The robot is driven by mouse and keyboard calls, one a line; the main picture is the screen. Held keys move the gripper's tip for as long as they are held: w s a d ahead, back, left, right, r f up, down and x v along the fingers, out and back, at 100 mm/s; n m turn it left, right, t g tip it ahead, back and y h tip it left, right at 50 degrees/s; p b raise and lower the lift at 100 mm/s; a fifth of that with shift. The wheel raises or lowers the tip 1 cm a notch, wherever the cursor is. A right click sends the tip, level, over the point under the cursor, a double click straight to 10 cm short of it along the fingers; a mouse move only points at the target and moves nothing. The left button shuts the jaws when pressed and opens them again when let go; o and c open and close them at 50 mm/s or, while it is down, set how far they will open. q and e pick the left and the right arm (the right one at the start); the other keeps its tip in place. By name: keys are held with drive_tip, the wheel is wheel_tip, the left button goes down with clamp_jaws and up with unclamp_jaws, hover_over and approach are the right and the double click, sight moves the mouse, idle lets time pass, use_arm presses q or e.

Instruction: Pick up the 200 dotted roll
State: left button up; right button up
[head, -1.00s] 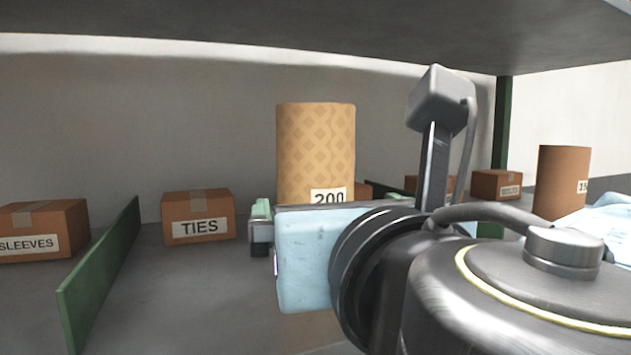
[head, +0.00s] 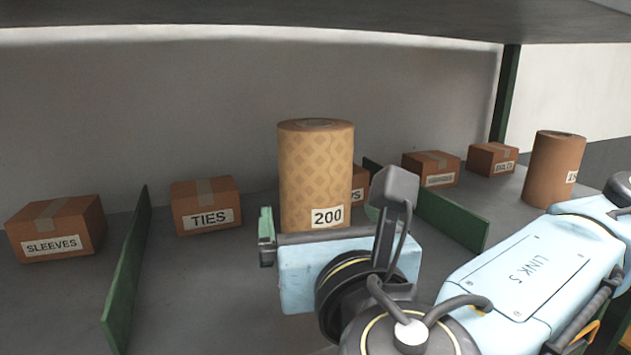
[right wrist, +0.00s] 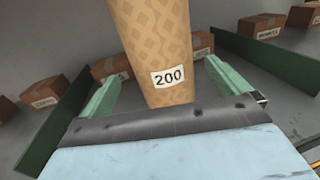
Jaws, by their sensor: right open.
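The 200 dotted roll (head: 314,175) is a tan upright cylinder with a diamond pattern and a white 200 label. It stands on the grey shelf. My right gripper (head: 268,238) is in front of it, low, and hides its foot in the head view. In the right wrist view the roll (right wrist: 152,45) rises between the two green fingers of the right gripper (right wrist: 165,90). The fingers are open, one on each side, with gaps to the roll. My left gripper is not in view.
Green dividers (head: 126,270) (head: 452,220) stand on the shelf either side. Boxes labelled SLEEVES (head: 58,228) and TIES (head: 206,204) sit at left. More boxes (head: 431,168) and a plain brown roll (head: 553,170) stand at right. The shelf above (head: 300,15) limits height.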

drive_tip(key=shift+w+a, duration=0.1)
drive_tip(key=shift+w, duration=0.6)
drive_tip(key=w, duration=0.1)
drive_tip(key=w+p, duration=0.1)
drive_tip(key=w, duration=0.1)
drive_tip(key=w+p, duration=0.1)
drive_tip(key=shift+w+a+r, duration=0.15)
drive_tip(key=shift+a+r, duration=0.15)
drive_tip(key=shift+r, duration=0.05)
drive_tip(key=shift+w+a+f, duration=0.1)
drive_tip(key=shift+w+f, duration=0.05)
drive_tip(key=shift+w, duration=0.2)
drive_tip(key=c, duration=1.5)
drive_tip(key=shift+c, duration=0.4)
